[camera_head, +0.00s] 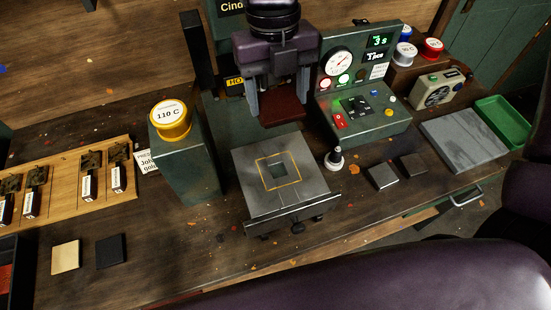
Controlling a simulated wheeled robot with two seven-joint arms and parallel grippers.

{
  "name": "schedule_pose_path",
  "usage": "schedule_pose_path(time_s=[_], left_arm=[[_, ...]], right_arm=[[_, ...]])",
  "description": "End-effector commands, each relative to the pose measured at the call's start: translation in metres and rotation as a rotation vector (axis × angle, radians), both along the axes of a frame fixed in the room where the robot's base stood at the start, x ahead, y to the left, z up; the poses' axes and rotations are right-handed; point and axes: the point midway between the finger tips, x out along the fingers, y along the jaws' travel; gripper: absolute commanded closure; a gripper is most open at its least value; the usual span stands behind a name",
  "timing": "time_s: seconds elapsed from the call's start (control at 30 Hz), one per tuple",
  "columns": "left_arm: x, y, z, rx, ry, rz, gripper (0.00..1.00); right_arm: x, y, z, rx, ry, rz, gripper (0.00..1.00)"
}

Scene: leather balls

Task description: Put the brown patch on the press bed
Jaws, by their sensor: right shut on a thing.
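The brown patch (283,108) is a flat dark reddish-brown piece held in the air. My right gripper (281,103), with its purple body and grey fingers, comes in from the top and is shut on the patch, one finger at each side. The press bed (311,185) is a grey plate with an orange square outline and a small dark square in its middle. It appears just below the patch in the picture, and nothing lies on it. The gripper hides much of the green press behind it. My left gripper is out of view.
A green post with a yellow 110 C cap (171,118) stands left of the bed. The control box (372,127) stands to the right.

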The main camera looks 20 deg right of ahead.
Motion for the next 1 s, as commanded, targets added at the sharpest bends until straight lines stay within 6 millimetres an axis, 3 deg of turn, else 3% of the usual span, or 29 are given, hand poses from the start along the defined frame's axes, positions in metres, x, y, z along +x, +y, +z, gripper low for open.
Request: schedule_pose_path(time_s=[0.6, 1.0], left_arm=[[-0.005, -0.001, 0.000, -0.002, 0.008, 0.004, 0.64], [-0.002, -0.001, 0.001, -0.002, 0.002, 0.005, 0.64]], right_arm=[[-0.003, 0.000, -0.145, 0.001, 0.007, 0.007, 0.60], [-0.001, 0.000, -0.189, 0.002, 0.005, 0.006, 0.60]])
